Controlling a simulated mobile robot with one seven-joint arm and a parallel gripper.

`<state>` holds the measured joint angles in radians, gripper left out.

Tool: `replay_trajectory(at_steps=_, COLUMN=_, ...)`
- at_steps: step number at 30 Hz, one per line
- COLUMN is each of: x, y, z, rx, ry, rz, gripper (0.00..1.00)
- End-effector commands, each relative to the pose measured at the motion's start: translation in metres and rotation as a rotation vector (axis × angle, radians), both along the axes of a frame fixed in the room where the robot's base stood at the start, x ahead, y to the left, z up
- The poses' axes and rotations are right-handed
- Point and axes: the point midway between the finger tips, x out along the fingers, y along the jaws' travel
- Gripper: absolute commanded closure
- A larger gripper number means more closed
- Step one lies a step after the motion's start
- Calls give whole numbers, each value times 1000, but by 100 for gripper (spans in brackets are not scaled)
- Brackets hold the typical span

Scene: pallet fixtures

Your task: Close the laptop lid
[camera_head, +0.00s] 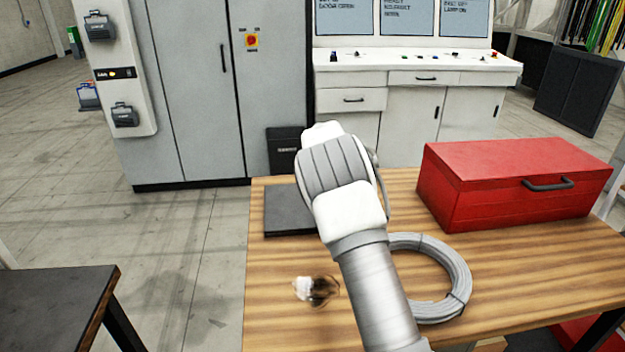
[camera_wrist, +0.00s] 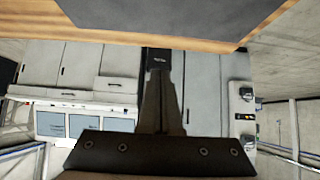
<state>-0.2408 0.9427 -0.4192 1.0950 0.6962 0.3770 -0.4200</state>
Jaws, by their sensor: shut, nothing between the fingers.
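The laptop (camera_head: 290,212) is a dark flat slab on the wooden table, near its back left. My arm hides its right part in the head view, and I see no raised lid there. In the wrist view, which is upside down, the laptop (camera_wrist: 150,12) is a dark plain surface at the top edge, partly cut off. My gripper (camera_wrist: 157,76) is shut and empty, its dark fingers together and apart from the laptop in that view. In the head view my own wrist hides the fingers.
A red toolbox (camera_head: 515,185) stands at the table's back right. A grey cable coil (camera_head: 452,283) lies beside my arm, and a small blurred brown-and-white thing (camera_head: 316,290) lies left of it. Grey cabinets (camera_head: 200,90) and a white console (camera_head: 420,75) stand behind the table (camera_head: 275,265).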

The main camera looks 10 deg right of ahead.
Motion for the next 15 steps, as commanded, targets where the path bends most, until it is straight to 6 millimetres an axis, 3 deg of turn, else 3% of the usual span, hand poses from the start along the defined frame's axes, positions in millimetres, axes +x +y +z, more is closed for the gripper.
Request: replay_trajectory(at_steps=15, x=45, y=-1, z=-41, rx=-4, ry=0, rz=1, gripper=100)
